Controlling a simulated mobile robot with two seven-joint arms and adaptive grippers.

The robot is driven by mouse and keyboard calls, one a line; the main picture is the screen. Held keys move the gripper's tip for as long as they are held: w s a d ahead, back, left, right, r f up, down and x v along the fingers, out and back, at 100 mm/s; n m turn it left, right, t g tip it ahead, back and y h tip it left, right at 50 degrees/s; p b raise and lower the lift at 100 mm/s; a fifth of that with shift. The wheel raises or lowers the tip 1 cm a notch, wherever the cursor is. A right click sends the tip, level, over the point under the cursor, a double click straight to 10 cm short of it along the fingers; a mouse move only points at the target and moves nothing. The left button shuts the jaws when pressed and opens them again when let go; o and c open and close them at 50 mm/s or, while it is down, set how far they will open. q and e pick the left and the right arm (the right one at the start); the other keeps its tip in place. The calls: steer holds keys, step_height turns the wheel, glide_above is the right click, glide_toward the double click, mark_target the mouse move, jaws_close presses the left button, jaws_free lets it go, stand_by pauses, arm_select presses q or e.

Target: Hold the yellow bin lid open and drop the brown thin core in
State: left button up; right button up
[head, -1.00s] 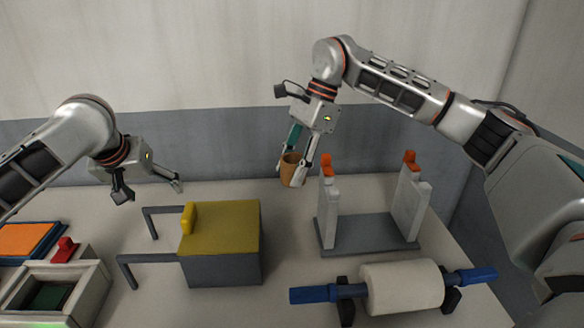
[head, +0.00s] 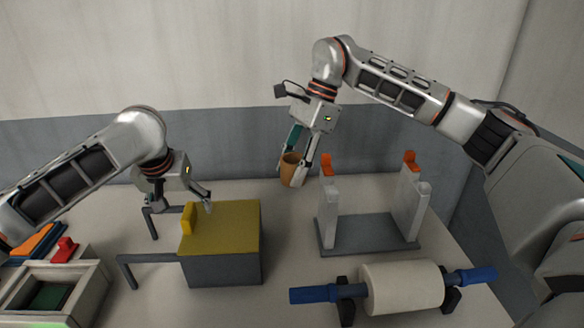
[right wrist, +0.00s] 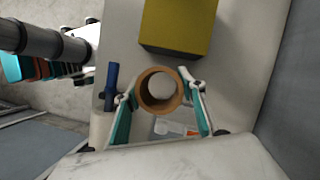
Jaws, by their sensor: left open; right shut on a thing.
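The brown thin core (head: 290,168) is a short hollow tube held upright in the air at the back of the table. My right gripper (head: 294,172) is shut on it; the right wrist view shows the core (right wrist: 144,95) between the two fingers. The bin (head: 224,270) is a dark grey box with a flat yellow lid (head: 232,228) lying shut on it. A yellow tab (head: 188,218) stands on the lid's left edge. My left gripper (head: 186,210) is open and empty, close to the tab and apparently just above or behind it.
Two grey bars stick out left of the bin. A grey stand (head: 368,234) with orange-topped posts is to the right. A white roll (head: 402,288) on a blue-handled spindle lies in front of it. A pale box (head: 90,290) with a red tab is at front left.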

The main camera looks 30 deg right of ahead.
mark_target(185, 212)
arm_select(q)
steer(key=shift+x, duration=2.45)
jaws_close()
steer(key=shift+w+a, duration=0.1)
steer(key=shift+a, duration=0.05)
steer(key=w+a, duration=0.5)
steer(key=a, duration=0.7)
steer(key=shift+w+a, duration=0.15)
steer(key=shift+a, duration=0.2)
arm_select(e)
steer(key=shift+w+a+f, duration=1)
steer(key=shift+a+f, duration=0.3)
steer(key=shift+a, duration=1.15)
steer(key=shift+w+a+f, duration=1.05)
steer(key=shift+a+f, duration=0.3)
steer(key=shift+a, duration=1.1)
steer(key=shift+w+a+f, duration=1)
steer(key=shift+a+f, duration=0.3)
steer(key=shift+a, duration=1.15)
